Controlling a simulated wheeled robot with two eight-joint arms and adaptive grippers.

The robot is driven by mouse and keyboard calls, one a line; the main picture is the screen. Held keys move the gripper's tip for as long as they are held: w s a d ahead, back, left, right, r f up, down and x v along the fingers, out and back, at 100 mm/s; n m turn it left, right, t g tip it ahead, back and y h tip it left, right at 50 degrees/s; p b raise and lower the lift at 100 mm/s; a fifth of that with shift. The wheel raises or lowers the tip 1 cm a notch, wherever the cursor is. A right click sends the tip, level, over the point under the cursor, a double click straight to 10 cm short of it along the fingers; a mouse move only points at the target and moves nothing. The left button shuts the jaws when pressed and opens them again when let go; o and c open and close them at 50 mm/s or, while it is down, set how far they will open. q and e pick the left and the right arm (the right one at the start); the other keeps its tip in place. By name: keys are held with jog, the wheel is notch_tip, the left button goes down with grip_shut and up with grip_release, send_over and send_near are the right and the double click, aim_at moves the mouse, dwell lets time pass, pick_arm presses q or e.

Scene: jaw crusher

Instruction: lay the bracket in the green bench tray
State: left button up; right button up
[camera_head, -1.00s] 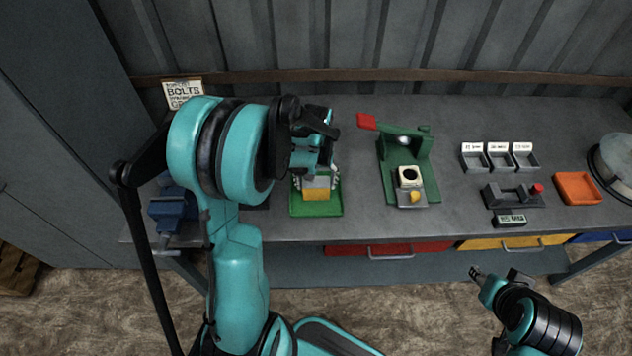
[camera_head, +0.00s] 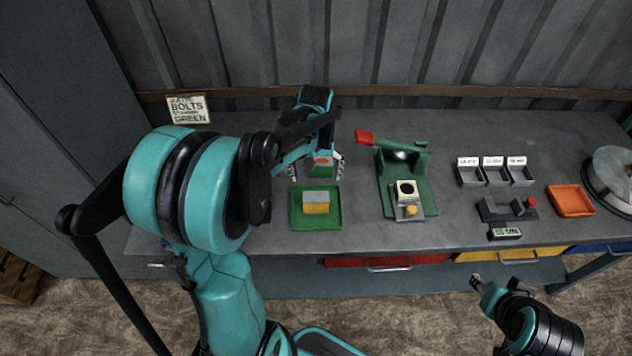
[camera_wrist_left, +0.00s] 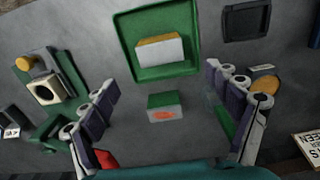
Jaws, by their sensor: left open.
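The green bench tray (camera_head: 328,222) lies flat near the front of the bench. A two-tone yellow and grey block-like piece, seemingly the bracket (camera_head: 316,203), lies inside it, clear of the rim. Both also show in the left wrist view, the tray (camera_wrist_left: 150,24) at the top and the piece (camera_wrist_left: 160,51) in it. My left gripper (camera_head: 316,170) is open and empty, behind the tray in the head view, with its fingers apart from the piece. My right gripper (camera_head: 476,282) is low in front of the bench; its jaw opening is too small to judge.
A small green and grey box with an orange mark (camera_wrist_left: 164,108) shows between my left fingers. A green press (camera_head: 404,165) with a red handle stands right of the tray. Grey bins (camera_head: 494,176) and an orange tray (camera_head: 571,201) are farther right.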

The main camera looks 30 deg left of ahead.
pick_arm(q)
jog(key=s+d+r+m+t, duration=0.6)
jog(key=s+d+r+t, duration=0.1)
jog(key=s+d, duration=0.4)
jog(key=shift+s, duration=0.45)
jog(key=shift+d+f, duration=0.1)
jog(key=shift+f, duration=0.1)
notch_tip(320, 180, down, 6)
jog(key=b, duration=0.5)
jog(key=shift+r+b, duration=0.1)
jog(key=shift+b, duration=0.3)
